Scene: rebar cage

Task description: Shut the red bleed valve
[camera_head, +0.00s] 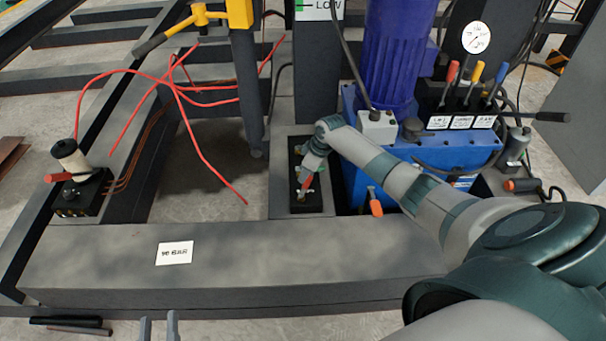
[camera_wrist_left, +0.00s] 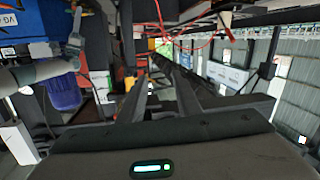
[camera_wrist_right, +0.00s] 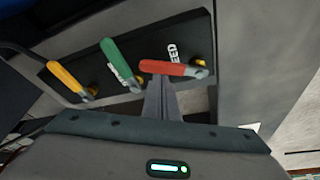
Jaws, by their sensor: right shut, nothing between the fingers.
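The red bleed valve handle (camera_wrist_right: 174,68) lies roughly crosswise in the right wrist view, beside a label partly reading "BLEED", its pivot end at the right. My right gripper (camera_wrist_right: 160,82) is shut and empty, its fingertips just below the left half of the red handle; I cannot tell whether they touch it. In the head view the right gripper (camera_head: 307,180) is over the black valve panel (camera_head: 311,207) and hides much of it. My left gripper (camera_head: 159,328) is open and empty at the bottom edge; its fingers also show in the left wrist view (camera_wrist_left: 162,95).
A green handle (camera_wrist_right: 119,62) and a yellow handle (camera_wrist_right: 66,77) share the panel, left of the red one. A blue pump unit (camera_head: 440,152) with several levers stands right of the panel. A grey beam (camera_head: 240,255) runs in front. Red hoses (camera_head: 196,140) lie to the left.

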